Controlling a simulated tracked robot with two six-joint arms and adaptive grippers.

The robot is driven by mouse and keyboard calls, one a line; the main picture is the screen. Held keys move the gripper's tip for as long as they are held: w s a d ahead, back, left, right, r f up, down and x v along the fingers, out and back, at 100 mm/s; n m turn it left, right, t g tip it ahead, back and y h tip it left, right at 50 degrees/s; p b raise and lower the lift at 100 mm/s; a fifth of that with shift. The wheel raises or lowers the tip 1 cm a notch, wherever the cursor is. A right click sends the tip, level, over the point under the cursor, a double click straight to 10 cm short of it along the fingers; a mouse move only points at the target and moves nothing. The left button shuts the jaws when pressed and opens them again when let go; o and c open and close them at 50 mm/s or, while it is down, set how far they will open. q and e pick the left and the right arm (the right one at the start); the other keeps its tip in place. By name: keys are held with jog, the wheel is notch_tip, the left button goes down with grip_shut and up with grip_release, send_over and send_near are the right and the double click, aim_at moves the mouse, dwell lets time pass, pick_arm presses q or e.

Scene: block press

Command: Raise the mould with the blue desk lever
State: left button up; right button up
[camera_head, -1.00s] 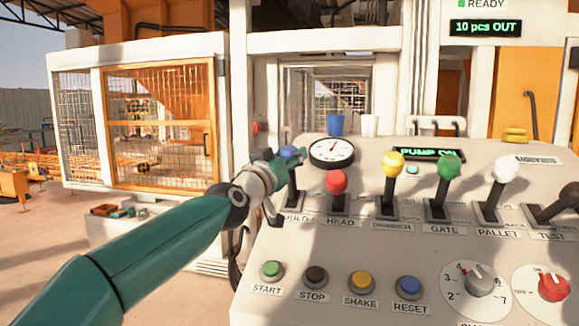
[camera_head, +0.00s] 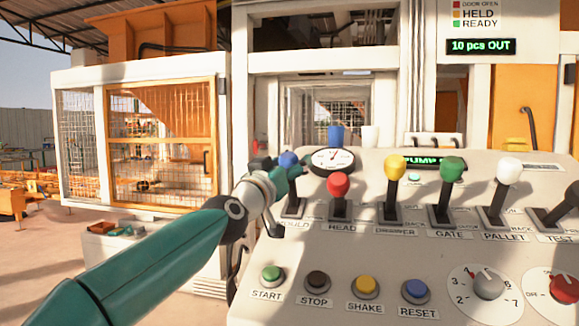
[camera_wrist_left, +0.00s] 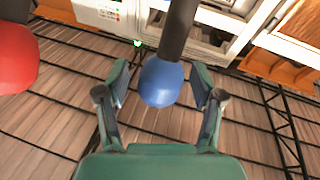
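The blue-knobbed lever (camera_head: 288,159) stands at the left end of the lever row on the desk, above a label partly read as "MOULD". My left gripper (camera_head: 280,170) is at its knob. In the left wrist view the blue knob (camera_wrist_left: 160,84) sits between the two fingers of the left gripper (camera_wrist_left: 160,73), with a gap visible on each side. The left gripper is open. The mould itself cannot be made out. My right gripper is not in view.
The red HEAD lever (camera_head: 339,186) stands close to the right of the blue one, followed by yellow, green, white and dark levers. A gauge (camera_head: 332,161) sits behind. Buttons, including green START (camera_head: 271,276), line the desk front. A display (camera_head: 480,46) reads "10 pcs OUT".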

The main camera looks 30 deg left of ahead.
pick_arm(q)
jog(key=v, duration=1.2)
jog(key=shift+f, duration=0.1)
dwell(0.5)
